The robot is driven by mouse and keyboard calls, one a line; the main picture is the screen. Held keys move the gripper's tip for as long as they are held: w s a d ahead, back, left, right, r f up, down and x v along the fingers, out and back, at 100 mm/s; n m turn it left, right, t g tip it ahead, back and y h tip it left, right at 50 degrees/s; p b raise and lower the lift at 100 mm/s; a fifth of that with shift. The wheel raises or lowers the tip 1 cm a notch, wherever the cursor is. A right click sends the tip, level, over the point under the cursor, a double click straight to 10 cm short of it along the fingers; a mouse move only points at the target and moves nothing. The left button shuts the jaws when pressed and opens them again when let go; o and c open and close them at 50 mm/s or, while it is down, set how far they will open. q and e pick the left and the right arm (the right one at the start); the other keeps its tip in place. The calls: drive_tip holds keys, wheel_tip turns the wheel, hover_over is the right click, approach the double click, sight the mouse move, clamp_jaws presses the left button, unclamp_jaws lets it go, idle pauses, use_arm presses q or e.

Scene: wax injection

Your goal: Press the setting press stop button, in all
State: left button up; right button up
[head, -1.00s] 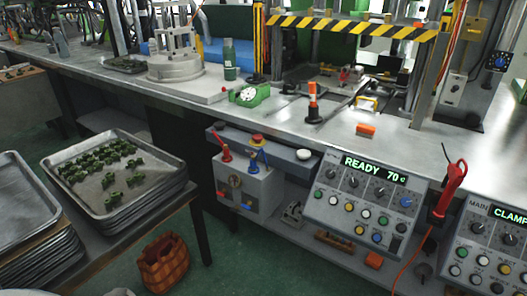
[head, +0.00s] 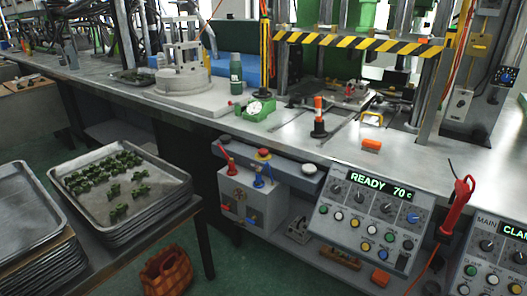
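A sloped grey control panel (head: 345,205) under the bench's front edge has a green display (head: 380,187) reading "READY 70 c". Below it are dark knobs, a blue knob (head: 413,216), and small round buttons in white, yellow, green and blue. A second panel (head: 482,252), marked "MAIN" with a display starting "CLA", is cut off at the right edge. Button labels are too small to read, so I cannot tell which is the setting press stop. Neither gripper shows.
A press frame with a striped bar (head: 365,41) stands on the metal bench (head: 295,150). A red handheld tool (head: 457,205) with a cord hangs between the panels. A tray (head: 72,175) of green parts and a woven basket (head: 168,274) are at lower left.

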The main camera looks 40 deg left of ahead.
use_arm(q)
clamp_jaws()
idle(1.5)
